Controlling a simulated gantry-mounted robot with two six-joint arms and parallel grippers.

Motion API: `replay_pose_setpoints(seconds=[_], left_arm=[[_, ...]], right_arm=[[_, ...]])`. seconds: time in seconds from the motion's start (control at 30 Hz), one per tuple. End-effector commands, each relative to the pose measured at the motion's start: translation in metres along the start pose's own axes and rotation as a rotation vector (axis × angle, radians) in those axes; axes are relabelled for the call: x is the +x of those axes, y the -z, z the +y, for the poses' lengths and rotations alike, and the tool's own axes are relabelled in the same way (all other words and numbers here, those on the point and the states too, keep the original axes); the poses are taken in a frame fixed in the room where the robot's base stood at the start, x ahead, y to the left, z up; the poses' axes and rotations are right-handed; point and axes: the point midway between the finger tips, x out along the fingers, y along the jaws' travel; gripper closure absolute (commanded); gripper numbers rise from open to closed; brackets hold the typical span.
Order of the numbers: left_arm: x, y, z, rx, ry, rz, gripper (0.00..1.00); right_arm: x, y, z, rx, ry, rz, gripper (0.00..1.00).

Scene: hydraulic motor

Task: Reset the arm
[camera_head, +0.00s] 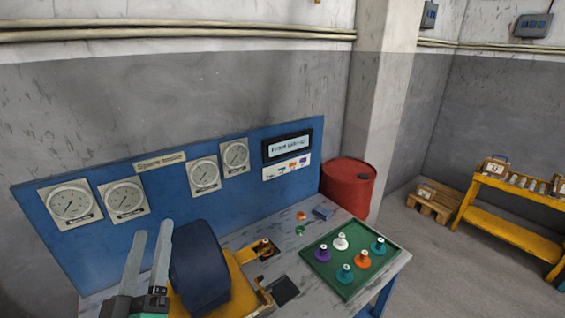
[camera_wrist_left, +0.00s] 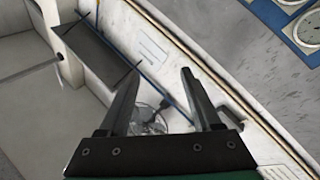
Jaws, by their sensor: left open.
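My left gripper (camera_head: 148,258) rises at the lower left of the head view, its two fingers pointing up and apart, with nothing between them. It stands just left of the dark blue motor cylinder (camera_head: 199,268), which sits on a yellow mount (camera_head: 241,291) on the workbench. In the left wrist view the same gripper (camera_wrist_left: 158,86) is open and empty, with the wall and a fan-like object beyond its fingers. My right gripper is not seen in either view.
The bench (camera_head: 283,268) carries a green tray (camera_head: 333,285) with several coloured knobs at its right. A blue panel (camera_head: 97,252) with gauges stands behind.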

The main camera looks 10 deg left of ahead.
Motion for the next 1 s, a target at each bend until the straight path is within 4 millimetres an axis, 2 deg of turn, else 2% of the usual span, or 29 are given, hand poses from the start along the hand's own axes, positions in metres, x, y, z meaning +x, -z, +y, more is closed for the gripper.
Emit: replay_pose_setpoints(seconds=[0.03, 0.17, 0.2, 0.33, 0.37, 0.47, 0.5, 0.53, 0.77, 1.0], left_arm=[[0.010, 0.034, 0.028, -0.027, -0.056, 0.060, 0.35], [0.018, 0.109, 0.088, -0.052, -0.194, 0.178, 0.35], [0.016, 0.131, 0.105, -0.052, -0.236, 0.212, 0.35], [-0.002, 0.194, 0.155, 0.007, -0.377, 0.319, 0.35], [-0.010, 0.203, 0.166, 0.052, -0.412, 0.335, 0.35], [-0.016, 0.185, 0.178, 0.275, -0.453, 0.312, 0.35], [-0.005, 0.209, 0.191, 0.307, -0.443, 0.322, 0.35], [0.002, 0.222, 0.199, 0.303, -0.443, 0.321, 0.35], [0.041, 0.299, 0.245, 0.301, -0.441, 0.319, 0.35], [0.086, 0.392, 0.301, 0.300, -0.440, 0.319, 0.35]], right_arm=[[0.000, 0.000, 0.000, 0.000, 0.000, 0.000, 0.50], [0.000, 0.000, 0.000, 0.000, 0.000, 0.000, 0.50], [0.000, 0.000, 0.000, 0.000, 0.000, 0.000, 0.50], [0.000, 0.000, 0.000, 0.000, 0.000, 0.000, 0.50], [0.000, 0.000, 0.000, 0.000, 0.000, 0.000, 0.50], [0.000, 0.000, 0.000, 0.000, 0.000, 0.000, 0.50], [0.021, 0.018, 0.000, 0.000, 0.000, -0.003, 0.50], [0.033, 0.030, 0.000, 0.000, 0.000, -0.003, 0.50], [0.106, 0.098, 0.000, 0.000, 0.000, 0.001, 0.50], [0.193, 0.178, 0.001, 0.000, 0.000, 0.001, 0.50]])
